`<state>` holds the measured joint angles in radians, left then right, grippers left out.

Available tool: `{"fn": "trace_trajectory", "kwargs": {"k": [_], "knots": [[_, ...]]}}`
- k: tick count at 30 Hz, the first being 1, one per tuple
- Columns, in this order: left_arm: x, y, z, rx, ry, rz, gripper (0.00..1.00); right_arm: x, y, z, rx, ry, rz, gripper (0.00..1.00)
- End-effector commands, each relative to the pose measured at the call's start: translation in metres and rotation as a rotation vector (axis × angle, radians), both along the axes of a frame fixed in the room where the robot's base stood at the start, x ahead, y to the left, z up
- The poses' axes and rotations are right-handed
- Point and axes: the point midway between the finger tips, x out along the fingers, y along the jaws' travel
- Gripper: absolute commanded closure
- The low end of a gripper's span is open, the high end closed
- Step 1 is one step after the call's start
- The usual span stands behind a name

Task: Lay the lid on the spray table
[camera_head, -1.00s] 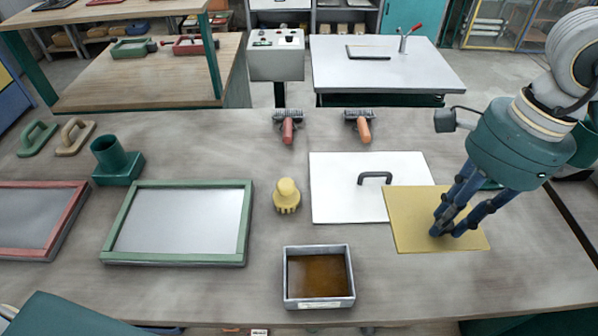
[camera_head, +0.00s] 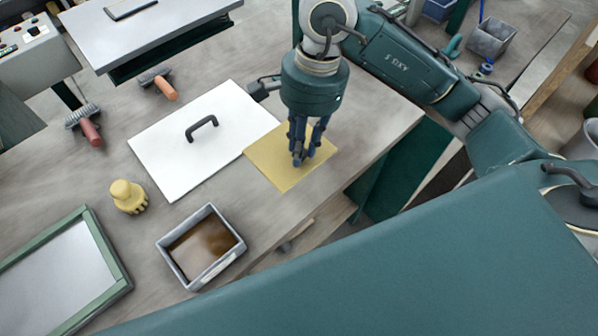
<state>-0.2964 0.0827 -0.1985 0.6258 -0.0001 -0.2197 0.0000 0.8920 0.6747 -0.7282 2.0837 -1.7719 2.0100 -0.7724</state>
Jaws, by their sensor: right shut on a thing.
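My right gripper (camera_head: 299,157) points down with its fingers closed at the middle of a flat yellow lid (camera_head: 267,157). The fingers hide the part they hold. The lid's left edge meets or slightly overlaps the right edge of a white board (camera_head: 165,150) with a black handle (camera_head: 202,127). I cannot tell whether the lid rests on the worktop or hangs just above it. A pale-topped table (camera_head: 150,35) stands at the back left; I cannot tell whether it is the spray table. My left gripper is out of view.
The worktop ends to the right of the lid.

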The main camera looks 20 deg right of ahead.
Motion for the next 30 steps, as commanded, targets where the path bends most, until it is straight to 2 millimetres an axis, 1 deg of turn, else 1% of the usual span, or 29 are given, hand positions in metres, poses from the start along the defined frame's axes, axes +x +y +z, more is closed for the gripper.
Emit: {"fn": "trace_trajectory", "kwargs": {"k": [1,3,6,9,14,15,18,21,30], "knots": [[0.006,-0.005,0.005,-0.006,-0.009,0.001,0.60,-0.002,0.000,-0.014,0.002,0.009,-0.001,1.00],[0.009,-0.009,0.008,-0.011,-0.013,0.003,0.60,-0.003,0.000,-0.032,0.000,0.009,-0.001,1.00],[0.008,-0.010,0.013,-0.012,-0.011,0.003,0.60,-0.002,0.000,-0.053,0.000,0.007,-0.001,1.00],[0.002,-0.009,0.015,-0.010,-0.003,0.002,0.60,-0.001,0.000,-0.067,0.000,0.003,-0.002,1.00],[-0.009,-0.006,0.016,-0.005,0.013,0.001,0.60,0.000,0.000,-0.080,0.000,0.001,0.000,1.00],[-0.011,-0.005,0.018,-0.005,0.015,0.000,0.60,-0.001,0.000,-0.085,0.000,0.003,-0.001,1.00],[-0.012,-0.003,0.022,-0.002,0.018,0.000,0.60,-0.001,0.000,-0.100,0.000,0.005,-0.001,1.00],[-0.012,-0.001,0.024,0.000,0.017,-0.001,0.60,-0.001,0.000,-0.111,-0.001,0.002,-0.001,1.00],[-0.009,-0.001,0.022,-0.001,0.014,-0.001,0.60,0.000,0.000,-0.114,0.000,-0.002,0.001,1.00]]}}
